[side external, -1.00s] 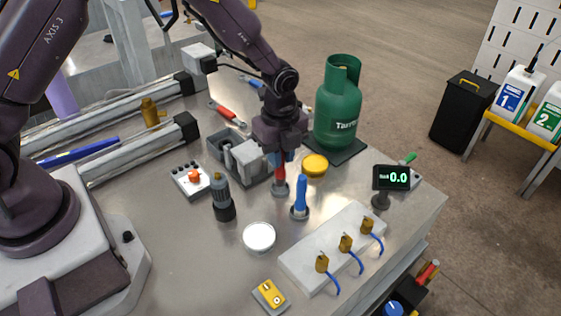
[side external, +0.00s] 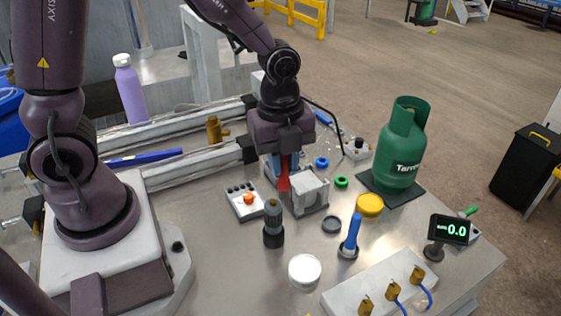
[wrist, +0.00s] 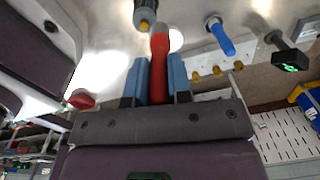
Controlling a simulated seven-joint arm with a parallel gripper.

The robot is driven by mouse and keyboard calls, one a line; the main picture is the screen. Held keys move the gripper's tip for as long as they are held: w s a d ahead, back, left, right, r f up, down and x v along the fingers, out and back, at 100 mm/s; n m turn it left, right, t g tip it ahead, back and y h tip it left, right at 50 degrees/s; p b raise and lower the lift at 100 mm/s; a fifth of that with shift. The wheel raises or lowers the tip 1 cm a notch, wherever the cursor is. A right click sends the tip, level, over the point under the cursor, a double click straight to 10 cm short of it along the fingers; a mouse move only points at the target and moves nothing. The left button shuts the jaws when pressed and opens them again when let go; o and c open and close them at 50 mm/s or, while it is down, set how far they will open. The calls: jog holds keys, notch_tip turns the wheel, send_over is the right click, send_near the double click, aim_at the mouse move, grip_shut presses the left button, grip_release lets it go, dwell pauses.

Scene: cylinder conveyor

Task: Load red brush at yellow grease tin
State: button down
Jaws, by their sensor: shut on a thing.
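My gripper (side external: 283,168) is shut on the red brush (side external: 284,181) and holds it beside a grey block. In the wrist view the red brush (wrist: 160,62) stands out between the two blue fingers (wrist: 160,85). Its lower end is partly hidden in the side view. The yellow grease tin (side external: 369,205) stands on the table to the right of my gripper, in front of the green gas bottle. A dark round holder (side external: 331,225), empty, is left of the tin. The blue brush (side external: 351,235) stands in its own holder.
The grey block (side external: 310,191) is close right of the red brush. A dark cylinder (side external: 273,224), a white round tin (side external: 304,270) and a button box (side external: 245,201) stand in front. The green gas bottle (side external: 400,150) is behind the yellow tin. A display (side external: 449,229) is far right.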

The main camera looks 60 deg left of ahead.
jog(key=w+f+t+h, duration=0.2)
jog(key=w+f+t, duration=0.15)
jog(key=w, duration=1.55)
jog(key=shift+g, duration=0.25)
jog(key=shift+s+a+f+x, duration=0.1)
jog(key=shift+s+x, duration=0.1)
jog(key=shift+x, duration=0.85)
jog(key=shift+s+a+f+x, duration=0.1)
jog(key=shift+s+x, duration=0.1)
jog(key=shift+x, duration=0.9)
jog(key=shift+s+a+f+x, duration=0.1)
jog(key=shift+s+x, duration=0.15)
jog(key=shift+x, duration=0.8)
jog(key=shift+f, duration=0.65)
notch_tip(320, 180, up, 7)
